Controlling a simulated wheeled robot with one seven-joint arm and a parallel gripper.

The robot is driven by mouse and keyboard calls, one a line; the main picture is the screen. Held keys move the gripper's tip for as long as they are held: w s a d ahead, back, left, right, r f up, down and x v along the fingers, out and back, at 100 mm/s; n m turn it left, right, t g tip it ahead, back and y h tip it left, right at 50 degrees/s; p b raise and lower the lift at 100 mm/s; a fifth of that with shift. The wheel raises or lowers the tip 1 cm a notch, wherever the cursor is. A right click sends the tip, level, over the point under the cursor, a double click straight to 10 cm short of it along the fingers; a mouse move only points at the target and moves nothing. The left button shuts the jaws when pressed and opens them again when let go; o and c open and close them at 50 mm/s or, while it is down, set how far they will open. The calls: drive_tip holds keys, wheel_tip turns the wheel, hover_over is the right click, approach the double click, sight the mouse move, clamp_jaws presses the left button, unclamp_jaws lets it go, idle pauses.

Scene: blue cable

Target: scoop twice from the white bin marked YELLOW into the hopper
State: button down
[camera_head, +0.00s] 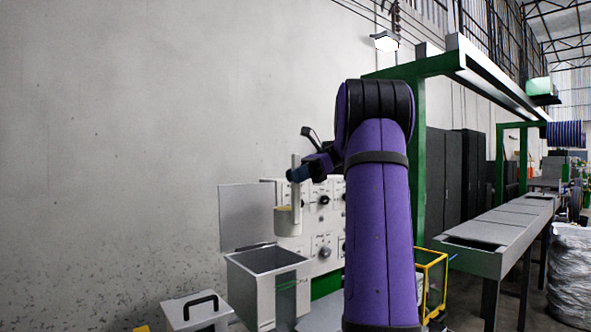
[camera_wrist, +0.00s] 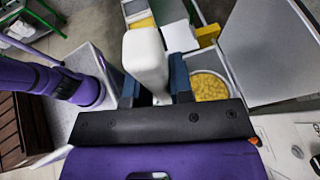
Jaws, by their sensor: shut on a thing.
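My gripper (camera_wrist: 154,88) is shut on the white handle of a scoop (camera_wrist: 147,58). In the wrist view the scoop's round cup (camera_wrist: 208,88) holds yellow pellets. In the head view the gripper (camera_head: 298,173) holds the scoop (camera_head: 289,222) upright, with a yellow layer at the cup's rim. The scoop is above and a little right of an open-topped grey box (camera_head: 255,285) that looks like the hopper; its lid (camera_head: 246,215) stands open behind. I cannot read a YELLOW marking on any bin.
A panel with knobs (camera_head: 325,225) stands behind the scoop. A closed white box with a black handle (camera_head: 195,314) is at the lower left. A yellow-framed cart (camera_head: 432,278) and a long grey conveyor table (camera_head: 500,232) lie to the right.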

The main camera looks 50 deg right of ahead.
drive_tip(key=w+a+f+n+g+h, duration=0.1)
drive_tip(key=a+f+g+h, duration=0.1)
drive_tip(key=a+f+h, duration=0.4)
drive_tip(key=w+a+f+n+g+h, duration=0.1)
drive_tip(key=w+a+f+g+h, duration=0.1)
drive_tip(key=a+f+h, duration=0.5)
drive_tip(key=shift+f+g+h, duration=0.4)
drive_tip(key=shift+f+h, duration=1.8)
drive_tip(key=shift+h, duration=0.7)
drive_tip(key=shift+a, duration=0.1)
drive_tip(key=shift+w, duration=0.15)
